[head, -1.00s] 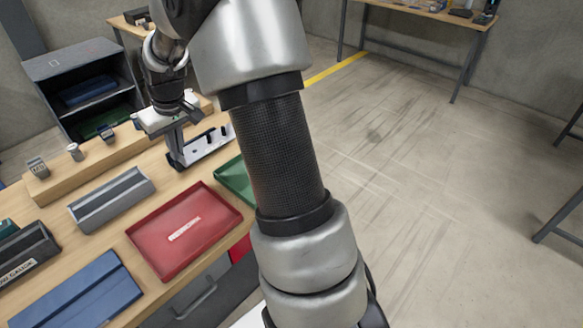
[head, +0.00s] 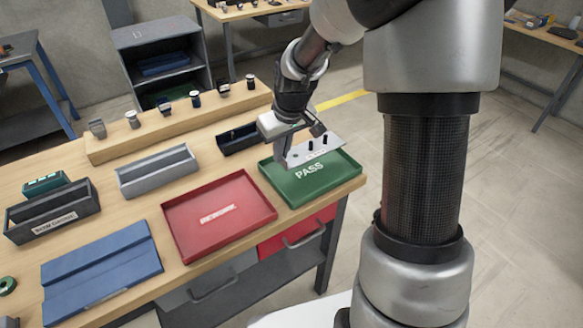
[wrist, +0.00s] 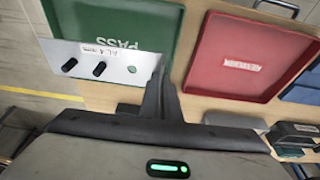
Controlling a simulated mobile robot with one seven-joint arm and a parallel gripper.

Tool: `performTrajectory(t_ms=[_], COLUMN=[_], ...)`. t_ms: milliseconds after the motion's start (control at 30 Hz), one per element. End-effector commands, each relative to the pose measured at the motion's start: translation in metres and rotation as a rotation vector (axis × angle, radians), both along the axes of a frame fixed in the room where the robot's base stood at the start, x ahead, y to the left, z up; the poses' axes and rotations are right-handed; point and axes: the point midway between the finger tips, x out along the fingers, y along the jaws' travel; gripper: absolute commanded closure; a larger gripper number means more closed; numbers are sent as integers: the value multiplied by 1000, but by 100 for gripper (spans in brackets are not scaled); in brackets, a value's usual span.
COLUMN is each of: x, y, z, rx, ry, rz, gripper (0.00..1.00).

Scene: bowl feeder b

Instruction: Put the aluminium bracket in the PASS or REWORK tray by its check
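My gripper (head: 291,148) is shut on one end of the aluminium bracket (head: 316,148), a flat pale plate with black pegs. In the wrist view the bracket (wrist: 118,72) shows two black pegs, a hole and a small label, with the finger (wrist: 160,95) at its right end. The bracket is over the green PASS tray (head: 340,176), apparently above its floor; the exact gap is hard to tell. The red REWORK tray (head: 180,230) lies left of the PASS tray and looks empty.
A grey channel block (head: 157,172), a black box marked as a gauge (head: 52,213) and a blue folded piece (head: 100,273) are on the bench at left. A wooden ledge (head: 175,123) with several small parts runs behind. A dark tray (head: 236,139) sits behind the PASS tray.

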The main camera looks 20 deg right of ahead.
Motion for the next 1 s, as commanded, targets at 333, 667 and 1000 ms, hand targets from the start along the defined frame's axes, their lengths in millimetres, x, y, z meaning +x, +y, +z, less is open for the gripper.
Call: performTrajectory(t_ms=[333, 667, 1000], x=[0, 1, 1], y=[0, 0, 0], z=[-37, -52, -62], rx=[0, -1, -1], ry=[1, -3, -3], rz=[0, -1, -1], gripper=[100, 100, 100])
